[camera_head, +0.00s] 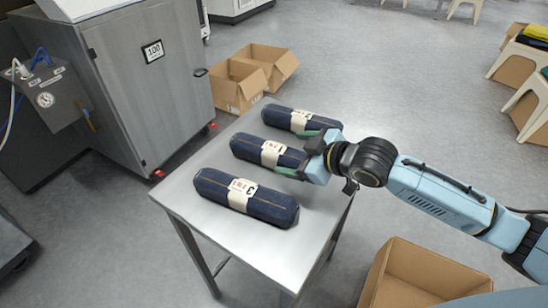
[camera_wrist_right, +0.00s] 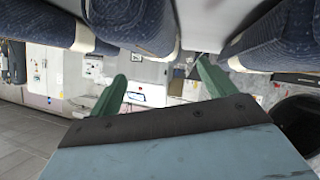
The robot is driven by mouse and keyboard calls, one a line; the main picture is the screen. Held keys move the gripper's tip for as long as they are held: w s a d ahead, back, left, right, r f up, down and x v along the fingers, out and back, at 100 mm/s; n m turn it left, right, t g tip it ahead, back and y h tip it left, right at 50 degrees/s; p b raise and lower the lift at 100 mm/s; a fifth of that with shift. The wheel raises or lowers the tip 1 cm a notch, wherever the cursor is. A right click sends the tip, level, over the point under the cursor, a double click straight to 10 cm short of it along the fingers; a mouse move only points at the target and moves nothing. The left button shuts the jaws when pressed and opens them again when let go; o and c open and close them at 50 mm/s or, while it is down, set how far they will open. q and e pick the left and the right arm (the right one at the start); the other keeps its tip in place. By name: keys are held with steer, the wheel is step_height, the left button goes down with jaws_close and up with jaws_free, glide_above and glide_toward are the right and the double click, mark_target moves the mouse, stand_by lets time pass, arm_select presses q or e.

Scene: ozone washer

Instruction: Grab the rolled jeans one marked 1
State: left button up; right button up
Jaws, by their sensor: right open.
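Three dark blue rolled jeans with pale paper bands lie side by side on a metal table (camera_head: 190,182): a far roll (camera_head: 285,117), a middle roll (camera_head: 252,149) and a near roll (camera_head: 218,187). In the wrist view, the open fingers (camera_wrist_right: 165,82) show below the rolls (camera_wrist_right: 145,22); contact is unclear. My left gripper is out of view.
A grey metal cabinet (camera_head: 155,95) stands beyond the table's left side. Open cardboard boxes (camera_head: 240,85) sit on the floor behind. Another open box (camera_head: 420,270) is at the front right, below my right arm. Bare table shows between the rolls.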

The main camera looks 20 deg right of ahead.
mark_target(276, 151)
steer(key=shift+x, duration=0.75)
steer(key=shift+w+a+f, duration=0.15)
steer(key=shift+w+f, duration=0.05)
steer(key=b+x, duration=0.1)
steer(key=x, duration=0.2)
steer(key=shift+w+f, duration=0.1)
steer(key=shift+f, duration=0.05)
steer(key=shift+w+a+f+b, duration=0.25)
steer(key=shift+w+a+b, duration=0.1)
steer(key=shift+w, duration=0.15)
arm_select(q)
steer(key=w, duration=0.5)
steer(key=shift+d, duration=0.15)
arm_select(e)
steer(key=c, duration=1.2)
steer(key=shift+c, duration=0.5)
steer(key=shift+r, duration=0.1)
